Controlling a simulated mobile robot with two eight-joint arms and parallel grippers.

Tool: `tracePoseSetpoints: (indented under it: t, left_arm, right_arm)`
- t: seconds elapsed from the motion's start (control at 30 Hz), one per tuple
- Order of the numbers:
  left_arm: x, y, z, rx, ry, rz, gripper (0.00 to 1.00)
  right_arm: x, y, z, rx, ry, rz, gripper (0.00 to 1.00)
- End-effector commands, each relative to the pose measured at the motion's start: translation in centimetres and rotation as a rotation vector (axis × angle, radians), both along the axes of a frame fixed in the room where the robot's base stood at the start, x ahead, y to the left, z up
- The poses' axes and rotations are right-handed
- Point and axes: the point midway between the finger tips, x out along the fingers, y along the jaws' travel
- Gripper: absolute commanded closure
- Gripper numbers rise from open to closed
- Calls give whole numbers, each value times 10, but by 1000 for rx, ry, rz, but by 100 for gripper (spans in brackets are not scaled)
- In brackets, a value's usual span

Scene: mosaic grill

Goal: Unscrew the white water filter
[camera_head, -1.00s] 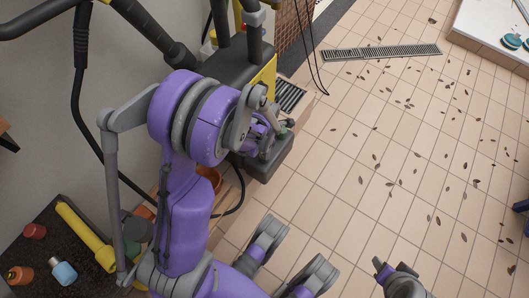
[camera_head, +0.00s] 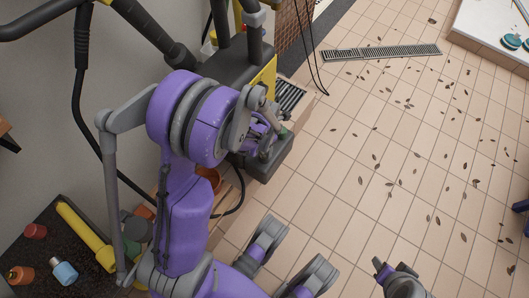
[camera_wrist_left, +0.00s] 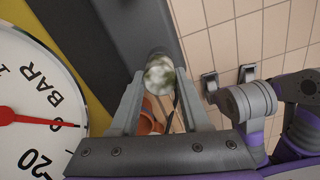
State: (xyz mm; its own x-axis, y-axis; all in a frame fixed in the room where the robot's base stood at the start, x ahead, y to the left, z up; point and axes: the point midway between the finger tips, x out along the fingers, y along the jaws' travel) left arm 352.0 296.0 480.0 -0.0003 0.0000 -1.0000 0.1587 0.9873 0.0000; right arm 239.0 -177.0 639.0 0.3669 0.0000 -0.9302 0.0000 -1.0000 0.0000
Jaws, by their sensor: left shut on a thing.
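The white water filter (camera_wrist_left: 159,76) shows in the left wrist view as a pale round end with greenish patches. It sits between the fingers of my left gripper (camera_wrist_left: 157,90), which is shut on it. In the head view, my left gripper (camera_head: 272,140) is at the dark machine's lower front, and the arm hides most of the filter. Whether the filter still sits in its threads cannot be seen. A grey part that looks like my right gripper (camera_head: 385,268) is at the bottom edge of the head view, cut off; its opening is unclear.
The dark and yellow machine (camera_head: 222,66) stands by the wall, with black hoses. A large pressure gauge (camera_wrist_left: 35,95) is close to my left gripper. An orange pot (camera_head: 208,178) lies below. A dark bench (camera_head: 40,262) holds small bottles and a yellow tool. The tiled floor at right is open, with scattered leaves.

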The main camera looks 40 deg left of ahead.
Motion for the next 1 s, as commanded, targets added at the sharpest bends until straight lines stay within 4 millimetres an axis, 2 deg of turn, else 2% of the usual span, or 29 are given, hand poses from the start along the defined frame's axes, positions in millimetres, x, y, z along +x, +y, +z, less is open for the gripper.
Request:
tracePoseSetpoints:
  t: [1.0]
  left_arm:
    - [0, 0, 12, 0, 0, -1, 100]
  right_arm:
    - [-1, 0, 7, 0, 1, 0, 50]
